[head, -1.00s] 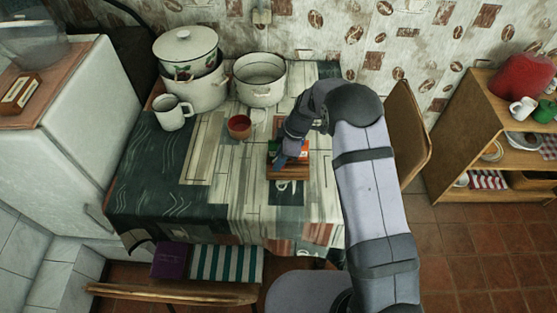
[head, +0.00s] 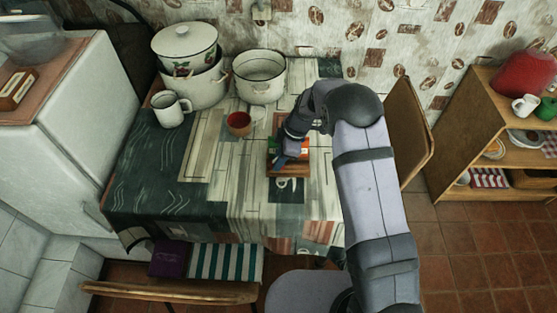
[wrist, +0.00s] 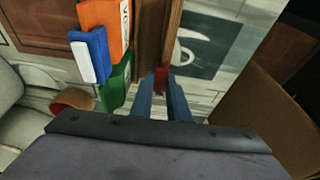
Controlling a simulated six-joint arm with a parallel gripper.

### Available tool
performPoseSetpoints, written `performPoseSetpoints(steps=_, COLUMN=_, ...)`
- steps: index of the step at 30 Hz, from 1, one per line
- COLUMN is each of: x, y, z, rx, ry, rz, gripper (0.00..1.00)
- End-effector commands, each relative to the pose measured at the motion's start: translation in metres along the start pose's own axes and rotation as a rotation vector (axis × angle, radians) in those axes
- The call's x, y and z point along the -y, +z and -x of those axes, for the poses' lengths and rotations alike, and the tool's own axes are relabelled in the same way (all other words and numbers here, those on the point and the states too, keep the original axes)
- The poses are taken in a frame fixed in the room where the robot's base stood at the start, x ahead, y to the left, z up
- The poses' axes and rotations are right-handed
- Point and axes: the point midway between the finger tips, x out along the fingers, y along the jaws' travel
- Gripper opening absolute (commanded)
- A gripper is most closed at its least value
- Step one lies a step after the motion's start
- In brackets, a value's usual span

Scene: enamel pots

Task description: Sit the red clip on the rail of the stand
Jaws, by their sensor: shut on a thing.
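My gripper (wrist: 161,88) is shut on the red clip (wrist: 162,76), which shows between the blue fingertips in the wrist view. The clip is at the near end of the wooden rail of the stand (wrist: 154,40). I cannot tell whether it touches the rail or is seated on it. In the head view my gripper (head: 280,160) is over the wooden stand (head: 290,173) on the table, and the red clip cannot be made out there.
A red-brown bowl (head: 238,123) stands left of the stand. A white mug (head: 170,108), an open pot (head: 260,77) and stacked pots (head: 186,62) are farther back. The table's left front (head: 160,200) is clear. A chair (head: 407,125) is at the right.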

Motion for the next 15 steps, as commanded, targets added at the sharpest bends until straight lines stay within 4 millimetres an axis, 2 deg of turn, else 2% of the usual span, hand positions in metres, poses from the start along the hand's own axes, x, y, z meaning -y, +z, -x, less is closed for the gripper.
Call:
performPoseSetpoints(steps=14, x=0.0002, y=0.0018, z=-0.0058, rx=0.000, ry=0.000, rz=0.000, gripper=0.00)
performPoseSetpoints(steps=15, x=0.0002, y=0.0019, z=-0.0058, rx=0.000, ry=-0.001, rz=0.000, gripper=0.17)
